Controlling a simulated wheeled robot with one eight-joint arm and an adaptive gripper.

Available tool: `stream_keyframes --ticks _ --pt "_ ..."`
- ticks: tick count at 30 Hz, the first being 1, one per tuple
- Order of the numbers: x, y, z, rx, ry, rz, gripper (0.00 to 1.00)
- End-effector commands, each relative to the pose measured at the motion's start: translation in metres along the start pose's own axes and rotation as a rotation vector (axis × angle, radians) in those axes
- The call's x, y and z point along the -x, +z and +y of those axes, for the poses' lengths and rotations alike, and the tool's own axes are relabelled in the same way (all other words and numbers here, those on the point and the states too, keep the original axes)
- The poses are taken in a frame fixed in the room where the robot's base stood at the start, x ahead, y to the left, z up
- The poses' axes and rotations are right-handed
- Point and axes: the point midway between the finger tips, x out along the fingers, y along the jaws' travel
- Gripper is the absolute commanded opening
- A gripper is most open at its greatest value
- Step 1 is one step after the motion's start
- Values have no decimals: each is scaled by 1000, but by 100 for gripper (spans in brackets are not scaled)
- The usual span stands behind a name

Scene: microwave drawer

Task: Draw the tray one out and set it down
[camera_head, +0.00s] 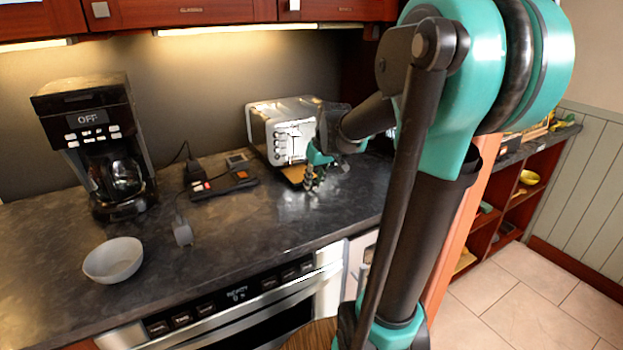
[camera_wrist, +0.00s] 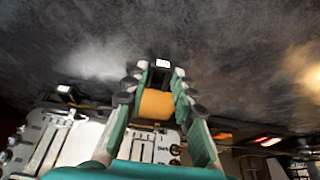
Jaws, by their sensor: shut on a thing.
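The toaster (camera_head: 285,128) is silver and white and stands at the back of the dark counter. My gripper (camera_head: 312,187) is low over the counter, right beside the tray. In the wrist view, an orange-tan piece of the tray (camera_wrist: 156,104) lies between the fingers of my gripper (camera_wrist: 158,78), which is shut on it. A small dark part with a white face (camera_wrist: 162,63) shows at the fingertips. The tray's inner end is hidden.
A coffee maker (camera_head: 97,150) stands at the left and a pale bowl (camera_head: 113,260) at the front left. The counter (camera_head: 265,222) in front is clear. An oven (camera_head: 235,300) is below.

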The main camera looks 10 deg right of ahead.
Motion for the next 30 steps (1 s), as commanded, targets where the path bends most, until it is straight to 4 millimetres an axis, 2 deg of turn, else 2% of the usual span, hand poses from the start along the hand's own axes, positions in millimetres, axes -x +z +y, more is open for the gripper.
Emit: stream_keyframes --ticks 30 --pt "22 51 0 -1 0 1 0"
